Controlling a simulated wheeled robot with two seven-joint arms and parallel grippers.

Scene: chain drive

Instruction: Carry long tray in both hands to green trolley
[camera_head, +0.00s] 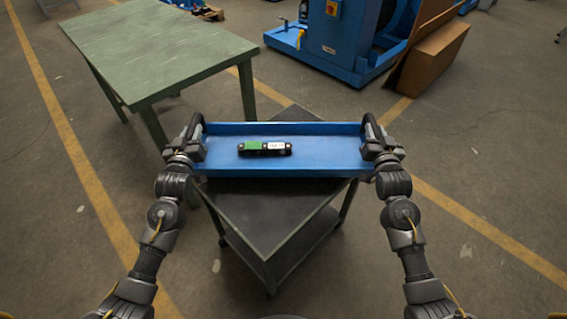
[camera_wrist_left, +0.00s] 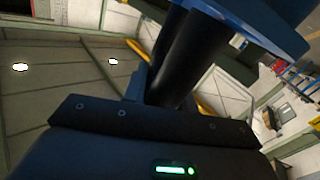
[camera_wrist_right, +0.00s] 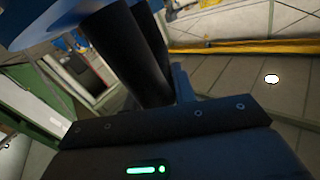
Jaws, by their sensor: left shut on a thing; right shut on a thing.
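The long blue tray (camera_head: 330,155) is held level above a dark trolley. A small green, white and black part (camera_head: 265,148) lies in it, left of the middle. My left gripper (camera_head: 195,135) is shut on the black handle at the tray's left end. My right gripper (camera_head: 373,133) is shut on the black handle at the right end. The wrist views show the dark handles close up, the left handle (camera_wrist_left: 185,55) and the right handle (camera_wrist_right: 128,50). A green-topped table (camera_head: 160,50) stands at the far left, apart from the tray; I cannot tell if it has wheels.
The dark two-shelf trolley (camera_head: 265,215) stands right below and in front of the tray. A blue machine (camera_head: 335,40) and a brown cardboard box (camera_head: 432,58) are at the back right. The floor is open to the left and right, with yellow lines.

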